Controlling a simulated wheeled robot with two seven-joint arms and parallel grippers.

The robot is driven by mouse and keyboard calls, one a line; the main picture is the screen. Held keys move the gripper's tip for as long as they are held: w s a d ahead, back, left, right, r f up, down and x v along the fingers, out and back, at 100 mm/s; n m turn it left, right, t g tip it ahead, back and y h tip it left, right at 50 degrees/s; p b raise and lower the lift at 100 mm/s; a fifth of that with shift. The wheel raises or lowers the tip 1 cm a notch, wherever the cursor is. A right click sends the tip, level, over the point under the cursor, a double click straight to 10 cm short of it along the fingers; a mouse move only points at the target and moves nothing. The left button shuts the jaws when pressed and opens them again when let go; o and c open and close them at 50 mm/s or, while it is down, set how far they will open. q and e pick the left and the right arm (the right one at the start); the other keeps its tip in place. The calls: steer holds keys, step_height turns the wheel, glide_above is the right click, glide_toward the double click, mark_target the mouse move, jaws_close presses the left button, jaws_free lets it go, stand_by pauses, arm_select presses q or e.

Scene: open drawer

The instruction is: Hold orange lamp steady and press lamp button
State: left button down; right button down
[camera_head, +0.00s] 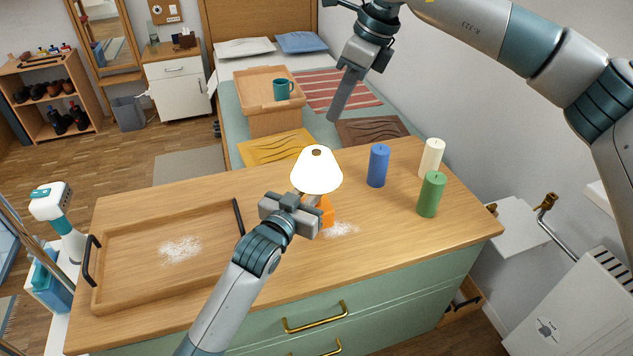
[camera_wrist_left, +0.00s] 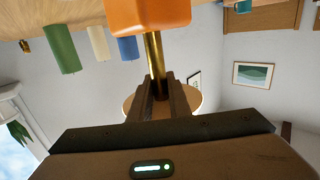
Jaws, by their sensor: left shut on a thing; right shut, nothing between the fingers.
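The orange lamp has a lit cream shade (camera_head: 317,172) and an orange block base (camera_head: 327,212) on the wooden dresser top. My left gripper (camera_head: 309,203) reaches it from the front and hides much of the base and stem. In the left wrist view, which is upside down, its fingers (camera_wrist_left: 161,98) are closed around the brass stem (camera_wrist_left: 154,56), between the orange base (camera_wrist_left: 149,12) and the shade (camera_wrist_left: 130,103). My right gripper (camera_head: 336,112) hangs above and behind the lamp, fingers together, pointing down and empty. I cannot make out the lamp button.
Blue (camera_head: 378,166), white (camera_head: 431,158) and green (camera_head: 431,194) candles stand right of the lamp. A wooden tray (camera_head: 165,208) with black handles and white powder lies left. More white powder (camera_head: 342,229) lies by the lamp base. A bed stands behind the dresser.

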stand_by(0.5)
steer(key=a+n+t, duration=0.1)
steer(key=n+t, duration=0.1)
steer(key=n, duration=0.4)
steer(key=a+r+n+t, duration=0.1)
steer(key=n+t, duration=0.1)
steer(key=n, duration=0.4)
steer(key=a+n+t, duration=0.1)
steer(key=n+t, duration=0.2)
steer(key=n, duration=0.3)
steer(key=shift+a+r, duration=0.25)
glide_above(319, 157)
steer(key=shift+f, duration=4.4)
steer(key=shift+f, duration=0.2)
